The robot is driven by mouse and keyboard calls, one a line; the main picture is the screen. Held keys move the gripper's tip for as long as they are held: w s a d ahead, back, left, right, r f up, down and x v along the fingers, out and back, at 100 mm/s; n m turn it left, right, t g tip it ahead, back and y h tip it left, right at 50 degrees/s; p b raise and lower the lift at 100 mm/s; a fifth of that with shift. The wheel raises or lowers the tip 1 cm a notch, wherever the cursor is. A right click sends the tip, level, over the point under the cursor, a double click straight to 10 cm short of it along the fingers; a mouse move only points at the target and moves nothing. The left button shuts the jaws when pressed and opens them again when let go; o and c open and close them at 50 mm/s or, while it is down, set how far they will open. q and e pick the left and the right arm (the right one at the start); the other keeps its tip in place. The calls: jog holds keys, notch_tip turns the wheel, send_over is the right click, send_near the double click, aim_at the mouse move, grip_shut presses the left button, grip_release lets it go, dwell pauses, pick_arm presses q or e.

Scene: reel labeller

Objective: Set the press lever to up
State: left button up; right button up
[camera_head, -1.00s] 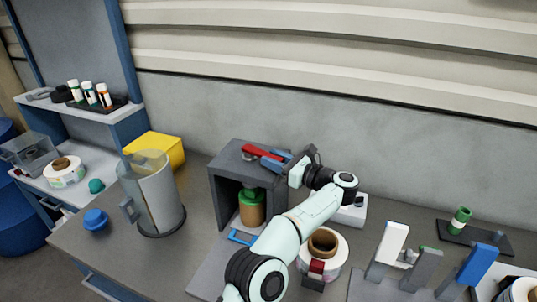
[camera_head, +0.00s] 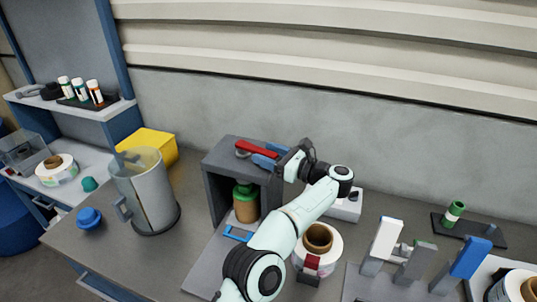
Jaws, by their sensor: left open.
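The press (camera_head: 214,195) is a dark grey box-like frame on the bench, open at the front. Its red lever (camera_head: 257,149) lies nearly flat across the top. A brown jar with a green cap (camera_head: 246,208) stands inside the press. My left gripper (camera_head: 279,159) is open at the right end of the lever, close beside it. Blue parts (camera_head: 264,161) show just under the lever near the fingers. I cannot tell whether the fingers touch the lever. My left arm covers the press's lower right side. My right gripper is not in view.
A clear pitcher (camera_head: 145,195) and a yellow bin (camera_head: 152,145) stand left of the press. A label reel (camera_head: 318,245) sits right of my arm. Grey, white and blue upright blocks (camera_head: 385,240) stand further right. The wall is close behind.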

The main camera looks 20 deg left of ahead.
pick_arm(q)
jog(key=s+d, duration=0.2)
jog(key=d, duration=1.1)
jog(key=shift+s+p, duration=0.25)
jog(key=shift+p, duration=0.15)
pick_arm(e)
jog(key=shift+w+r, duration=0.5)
